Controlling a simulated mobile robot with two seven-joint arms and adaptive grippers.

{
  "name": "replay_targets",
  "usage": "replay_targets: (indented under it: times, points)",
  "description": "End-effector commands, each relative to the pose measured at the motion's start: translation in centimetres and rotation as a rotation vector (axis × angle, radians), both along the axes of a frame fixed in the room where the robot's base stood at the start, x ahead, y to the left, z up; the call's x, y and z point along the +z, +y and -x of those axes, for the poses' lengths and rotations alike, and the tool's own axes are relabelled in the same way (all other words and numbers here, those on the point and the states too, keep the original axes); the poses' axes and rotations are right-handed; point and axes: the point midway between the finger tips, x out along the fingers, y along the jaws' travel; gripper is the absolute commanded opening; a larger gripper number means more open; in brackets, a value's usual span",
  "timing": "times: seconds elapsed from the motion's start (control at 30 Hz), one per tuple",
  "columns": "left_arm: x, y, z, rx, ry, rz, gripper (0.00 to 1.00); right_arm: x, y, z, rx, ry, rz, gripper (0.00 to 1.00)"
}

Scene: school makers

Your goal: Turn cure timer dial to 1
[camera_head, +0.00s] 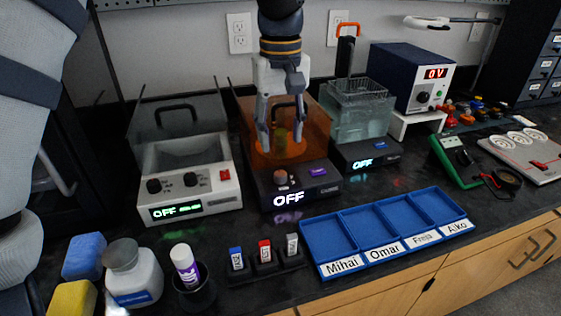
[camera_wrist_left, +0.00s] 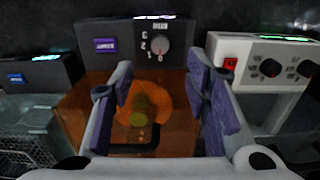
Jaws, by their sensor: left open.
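The cure station is a dark box with an orange see-through cover (camera_head: 314,112) and a lit display reading OFF (camera_head: 289,199). Its round cure timer dial (camera_head: 281,178) is on the front panel, left of a purple START button (camera_head: 318,171). In the left wrist view the panel appears upside down, with the grey dial (camera_wrist_left: 160,46) beside small numbers and the purple button (camera_wrist_left: 105,45). My left gripper (camera_head: 281,146) is open and empty, pointing down over the orange cover, behind and above the dial. In the left wrist view the dial shows beyond and between the fingers (camera_wrist_left: 158,85), apart from them.
A white machine with two knobs (camera_head: 190,185) stands left, also reading OFF. A water bath (camera_head: 358,115) and a blue power supply (camera_head: 411,78) stand right. A blue named tray (camera_head: 350,235), small labelled blocks (camera_head: 264,250) and bottles (camera_head: 134,270) occupy the front of the bench.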

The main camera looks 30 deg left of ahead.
Motion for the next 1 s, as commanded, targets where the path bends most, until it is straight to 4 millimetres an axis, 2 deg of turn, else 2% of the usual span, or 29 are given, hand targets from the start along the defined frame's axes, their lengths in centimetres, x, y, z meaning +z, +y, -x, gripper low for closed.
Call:
replay_targets:
  times: [0.03,0.1,0.3,0.47,0.7,0.9,1.0]
  points:
    - [-1.6,0.0,0.1,-0.001,0.008,0.001,0.43,-0.1,0.0,0.1,0.0,0.005,0.0,0.47]
    - [-3.5,0.0,0.1,-0.001,0.008,0.001,0.43,-0.2,0.0,0.2,0.0,0.008,0.0,0.47]
    - [-7.6,0.0,0.1,-0.001,0.006,0.0,0.43,-0.4,0.0,0.4,0.0,0.016,-0.001,0.47]
    - [-8.8,0.0,0.0,-0.001,0.001,0.001,0.43,-0.5,0.0,0.5,0.0,0.018,-0.001,0.47]
    - [-8.8,0.0,0.0,-0.001,-0.001,0.001,0.43,-0.5,0.0,0.5,0.0,0.017,-0.001,0.47]
    - [-8.8,0.0,0.0,-0.001,0.0,0.0,0.0,-0.5,0.0,0.5,0.0,0.017,-0.001,0.47]
    - [-8.8,0.0,0.0,-0.001,0.0,0.0,0.0,-0.5,0.0,0.5,0.0,0.017,-0.001,0.47]
